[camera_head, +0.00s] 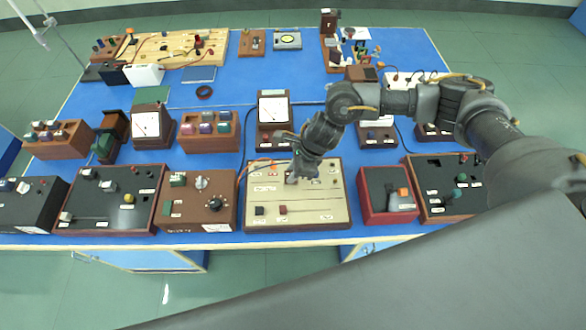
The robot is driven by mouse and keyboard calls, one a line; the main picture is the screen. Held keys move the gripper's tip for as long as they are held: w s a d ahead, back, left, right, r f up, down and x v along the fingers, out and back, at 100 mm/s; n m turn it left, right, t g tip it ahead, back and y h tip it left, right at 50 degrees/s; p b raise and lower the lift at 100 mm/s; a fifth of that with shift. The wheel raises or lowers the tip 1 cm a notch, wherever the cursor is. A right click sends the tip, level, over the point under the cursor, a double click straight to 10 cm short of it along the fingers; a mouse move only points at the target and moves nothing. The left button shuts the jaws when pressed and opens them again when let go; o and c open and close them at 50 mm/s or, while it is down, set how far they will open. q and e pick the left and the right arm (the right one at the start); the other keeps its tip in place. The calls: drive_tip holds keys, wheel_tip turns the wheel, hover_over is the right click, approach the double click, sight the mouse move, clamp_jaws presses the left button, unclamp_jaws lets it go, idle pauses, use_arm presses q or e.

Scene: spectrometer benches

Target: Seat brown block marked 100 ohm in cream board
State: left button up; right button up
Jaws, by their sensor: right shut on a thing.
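The cream board (326,208) lies near the front edge of the blue bench, at the middle of the picture. My right gripper (294,180) is over the board's upper middle, pointing down. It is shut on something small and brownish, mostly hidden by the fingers. I cannot read a marking on it or tell whether it touches the board. A dark block (259,210) and a small reddish block (283,209) are on the board's front left part. My left gripper is not in view.
A brown box with knobs (178,208) stands left of the board and a red box (372,205) right of it. Two white-faced meters (273,109) (147,125) and a wooden rack of blocks (208,143) stand behind. Orange leads run at the board's back left. Bare blue bench shows farther back.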

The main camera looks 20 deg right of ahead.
drive_tip(key=shift+f+b, duration=0.4)
drive_tip(key=shift+f, duration=0.55)
drive_tip(key=shift+f+b, duration=1.3)
drive_tip(key=shift+b, duration=0.1)
drive_tip(key=o, duration=1)
drive_tip(key=shift+o, duration=0.2)
drive_tip(key=b+v, duration=0.2)
drive_tip(key=v, duration=0.8)
drive_tip(key=shift+d+r+b, duration=0.2)
drive_tip(key=shift+r+b, duration=0.15)
drive_tip(key=shift+s, duration=0.1)
